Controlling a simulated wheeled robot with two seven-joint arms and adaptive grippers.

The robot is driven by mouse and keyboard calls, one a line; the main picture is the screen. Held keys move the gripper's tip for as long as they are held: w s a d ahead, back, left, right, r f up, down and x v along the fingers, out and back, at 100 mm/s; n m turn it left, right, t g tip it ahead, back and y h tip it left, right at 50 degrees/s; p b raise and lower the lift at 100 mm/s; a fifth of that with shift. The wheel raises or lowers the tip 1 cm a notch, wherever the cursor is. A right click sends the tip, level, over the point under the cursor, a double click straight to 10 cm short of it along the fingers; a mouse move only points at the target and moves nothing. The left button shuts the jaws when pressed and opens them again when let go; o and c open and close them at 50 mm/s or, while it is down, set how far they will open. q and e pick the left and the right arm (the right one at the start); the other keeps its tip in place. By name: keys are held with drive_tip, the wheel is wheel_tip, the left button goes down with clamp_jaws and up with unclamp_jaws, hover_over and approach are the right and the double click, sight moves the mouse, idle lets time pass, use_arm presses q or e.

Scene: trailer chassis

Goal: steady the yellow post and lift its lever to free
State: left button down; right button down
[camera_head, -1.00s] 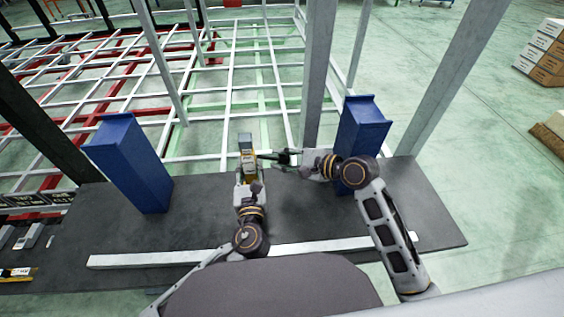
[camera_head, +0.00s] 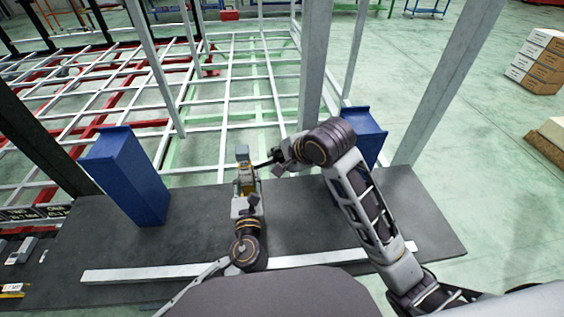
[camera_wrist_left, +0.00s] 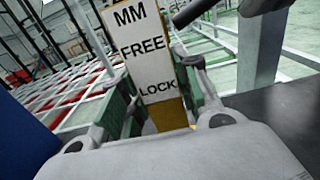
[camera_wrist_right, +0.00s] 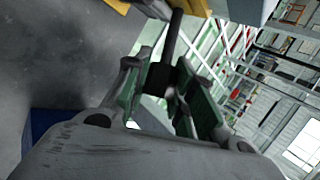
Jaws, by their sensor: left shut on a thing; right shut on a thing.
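The yellow post (camera_head: 247,187) stands upright at the middle of the dark table. In the left wrist view its white label (camera_wrist_left: 146,48) reads MM, FREE and LOCK, above a yellow lower part (camera_wrist_left: 169,114). My left gripper (camera_head: 245,190) is shut on the post, its green-padded fingers on either side. The dark lever (camera_head: 263,163) sticks out of the post's right side. My right gripper (camera_head: 277,157) is shut on the lever's outer end. In the right wrist view the lever (camera_wrist_right: 174,38) runs from the yellow body to between the pads. The label's pointer, if any, is hidden.
Blue uprights stand on the table at left (camera_head: 130,178) and right (camera_head: 365,140), the right one partly behind my right arm. A long white bar (camera_head: 150,273) lies along the front of the table (camera_head: 190,235). Grey frame posts (camera_head: 316,70) rise behind.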

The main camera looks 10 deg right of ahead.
sight(274, 157)
drive_tip(key=shift+a+r+n+h, duration=0.4)
drive_tip(key=shift+r+h, duration=0.25)
drive_tip(key=shift+h, duration=0.25)
drive_tip(key=shift+a+r+n+h, duration=0.4)
drive_tip(key=shift+a+r+h, duration=0.15)
drive_tip(key=shift+h, duration=0.55)
drive_tip(key=c, duration=1.6)
unclamp_jaws()
drive_tip(key=shift+o, duration=0.7)
drive_tip(key=shift+r, duration=0.1)
drive_tip(key=shift+d, duration=0.2)
